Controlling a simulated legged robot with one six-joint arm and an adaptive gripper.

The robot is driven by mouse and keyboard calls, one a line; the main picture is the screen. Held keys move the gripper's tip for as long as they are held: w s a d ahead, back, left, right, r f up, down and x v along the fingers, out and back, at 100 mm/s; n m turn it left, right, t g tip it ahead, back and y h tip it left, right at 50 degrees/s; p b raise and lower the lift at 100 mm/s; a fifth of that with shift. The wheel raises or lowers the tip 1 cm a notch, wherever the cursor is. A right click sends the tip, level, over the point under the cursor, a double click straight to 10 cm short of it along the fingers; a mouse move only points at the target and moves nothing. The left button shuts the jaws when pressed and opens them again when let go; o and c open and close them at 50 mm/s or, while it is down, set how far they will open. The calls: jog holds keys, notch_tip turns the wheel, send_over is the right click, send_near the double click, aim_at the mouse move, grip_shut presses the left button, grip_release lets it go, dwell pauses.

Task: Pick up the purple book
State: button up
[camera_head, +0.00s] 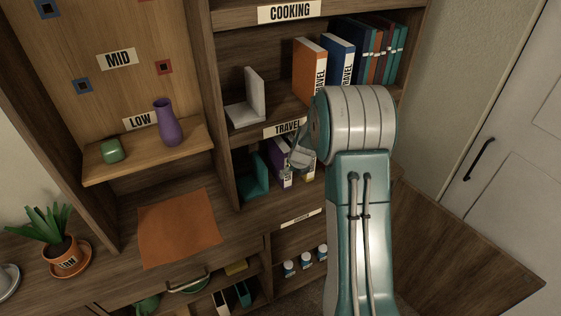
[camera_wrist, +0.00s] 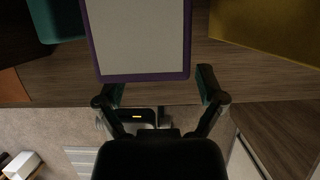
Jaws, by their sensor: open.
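The purple book (camera_head: 278,158) stands upright on the shelf below the TRAVEL label, partly hidden behind my gripper. In the wrist view, the purple book (camera_wrist: 140,40) shows a pale page block framed by purple covers. My gripper (camera_wrist: 160,88) is open and empty at the book's near edge. Its right finger is just beside the book's right edge; its left finger is just short of the near edge. In the head view, my gripper (camera_head: 300,157) is in front of the book, largely hidden by my arm. I cannot tell whether the fingers touch the book.
The shelf above holds a white bookend (camera_head: 250,100) and several books. A purple vase (camera_head: 168,122) stands on the LOW shelf.

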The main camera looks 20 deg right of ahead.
aim_at(288, 173)
jog(key=shift+w+a+f, duration=0.15)
jog(key=shift+w+f, duration=0.45)
jog(key=shift+f, duration=0.1)
jog(key=shift+w+a+f, duration=0.15)
jog(key=shift+w+f, duration=0.45)
jog(key=shift+f, duration=0.1)
jog(key=shift+d, duration=0.1)
grip_shut()
jog(key=shift+r, duration=0.15)
jog(key=shift+r, duration=0.35)
jog(key=s+r, duration=0.2)
jog(key=s, duration=1.6)
jog(key=shift+d+r, duration=0.3)
jog(key=shift+s, duration=0.15)
